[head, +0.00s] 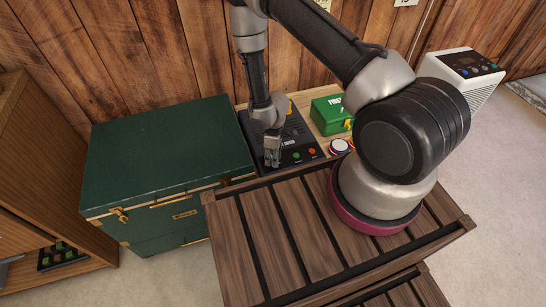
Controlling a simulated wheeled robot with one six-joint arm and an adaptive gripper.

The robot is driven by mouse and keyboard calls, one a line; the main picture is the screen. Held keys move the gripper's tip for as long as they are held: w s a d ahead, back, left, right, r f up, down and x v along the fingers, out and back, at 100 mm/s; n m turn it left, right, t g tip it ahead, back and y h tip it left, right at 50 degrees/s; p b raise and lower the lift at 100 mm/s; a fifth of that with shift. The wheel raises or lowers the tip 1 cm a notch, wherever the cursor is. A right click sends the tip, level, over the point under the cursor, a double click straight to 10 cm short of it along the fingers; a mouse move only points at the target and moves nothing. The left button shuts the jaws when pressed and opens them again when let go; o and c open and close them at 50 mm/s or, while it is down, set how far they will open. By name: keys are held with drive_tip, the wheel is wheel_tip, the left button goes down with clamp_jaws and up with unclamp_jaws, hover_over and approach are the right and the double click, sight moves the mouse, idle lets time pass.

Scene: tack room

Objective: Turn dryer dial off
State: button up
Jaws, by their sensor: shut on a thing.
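My gripper (272,160) points down over the left part of this unit's front. Its fingers are shut at the place where a dial would sit, and they hide what is between them. I cannot make out the dial itself or its setting. An orange-yellow part (291,108) shows behind my arm on the unit.
A green trunk (165,155) stands left of the unit. A green first-aid box (329,115) and small round tins (340,146) are to the right. A white appliance (462,75) with a dark panel stands far right. A slatted wooden top (290,235) is in front.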

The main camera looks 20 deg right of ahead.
drive_tip(key=o, duration=1)
drive_tip(key=r, duration=0.8)
drive_tip(key=w+r, duration=0.1)
drive_tip(key=r, duration=0.3)
drive_tip(key=shift+d, duration=0.3)
drive_tip(key=s+d+r+g+h, duration=0.1)
drive_tip(key=s+d+h, duration=0.25)
drive_tip(key=d, duration=0.35)
drive_tip(key=s+d+r+m+g, duration=0.15)
drive_tip(key=d+r+m, duration=0.25)
drive_tip(key=r, duration=0.7)
drive_tip(key=s+d+r+m+t+y, duration=0.1)
drive_tip(key=s+r, duration=0.4)
drive_tip(key=r, duration=0.6)
drive_tip(key=s+d+r+m+t+y, duration=0.1)
drive_tip(key=s+r+m+t, duration=0.3)
drive_tip(key=r, duration=0.7)
drive_tip(key=s+d+r+m+t+y, duration=0.1)
drive_tip(key=s+r+m+t, duration=0.1)
drive_tip(key=s+r, duration=0.4)
wheel_tip(320, 180, up, 6)
drive_tip(key=shift+f+t, duration=0.1)
drive_tip(key=shift+t, duration=0.25)
